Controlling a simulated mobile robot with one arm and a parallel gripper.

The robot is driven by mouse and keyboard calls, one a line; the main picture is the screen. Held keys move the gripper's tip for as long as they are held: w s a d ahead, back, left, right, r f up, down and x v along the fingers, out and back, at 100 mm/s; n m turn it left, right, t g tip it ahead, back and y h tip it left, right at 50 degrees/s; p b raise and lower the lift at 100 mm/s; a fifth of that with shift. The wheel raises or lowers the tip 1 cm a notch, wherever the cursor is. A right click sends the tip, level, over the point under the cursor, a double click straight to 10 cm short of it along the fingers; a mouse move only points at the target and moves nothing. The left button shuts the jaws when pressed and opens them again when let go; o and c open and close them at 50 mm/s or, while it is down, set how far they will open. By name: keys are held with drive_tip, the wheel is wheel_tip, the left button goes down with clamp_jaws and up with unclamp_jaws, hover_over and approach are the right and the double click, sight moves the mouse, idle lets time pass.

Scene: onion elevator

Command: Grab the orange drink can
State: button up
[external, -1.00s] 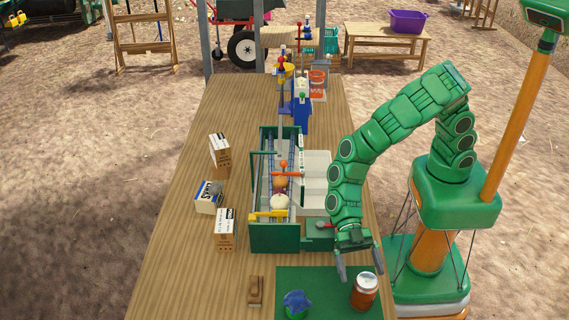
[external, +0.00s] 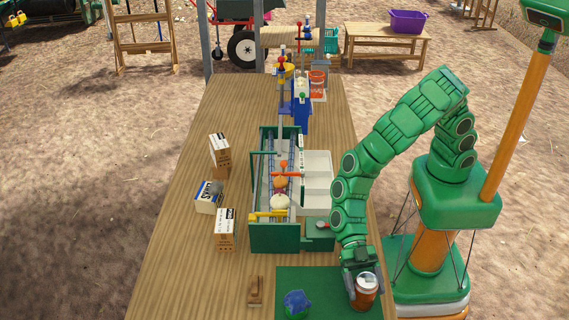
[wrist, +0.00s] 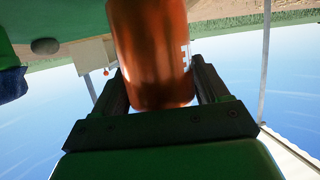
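The orange drink can (external: 365,293) stands upright near the front right corner of the table, at the right end of the green mat. My gripper (external: 363,288) is low over the mat, with one finger on each side of the can. In the wrist view the orange-brown can (wrist: 155,55) fills the space between the two dark fingers (wrist: 160,85), which look shut against its sides. The picture is dark there, and the contact faces are hidden. The can shows no clear lift from the mat.
A blue and green round object (external: 296,304) sits left of the can on the green mat (external: 328,291). The green-framed machine (external: 272,240) with onions stands behind it. Several boxes (external: 225,230) and a small wooden block (external: 255,291) are at left.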

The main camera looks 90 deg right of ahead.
sight(371, 285)
drive_tip(key=c, duration=0.6)
drive_tip(key=shift+r, duration=0.1)
drive_tip(key=shift+r, duration=0.4)
drive_tip(key=r, duration=0.3)
drive_tip(key=shift+s+d, duration=0.15)
drive_tip(key=shift+d, duration=0.05)
drive_tip(key=shift+s+d+r, duration=1.45)
drive_tip(key=shift+d+r, duration=0.05)
drive_tip(key=shift+d, duration=0.2)
drive_tip(key=shift+s+d+r, duration=1.45)
drive_tip(key=shift+d+r, duration=0.05)
drive_tip(key=shift+d, duration=0.15)
drive_tip(key=shift+s+d+r, duration=1.45)
drive_tip(key=shift+d+r, duration=0.05)
drive_tip(key=shift+d, duration=0.2)
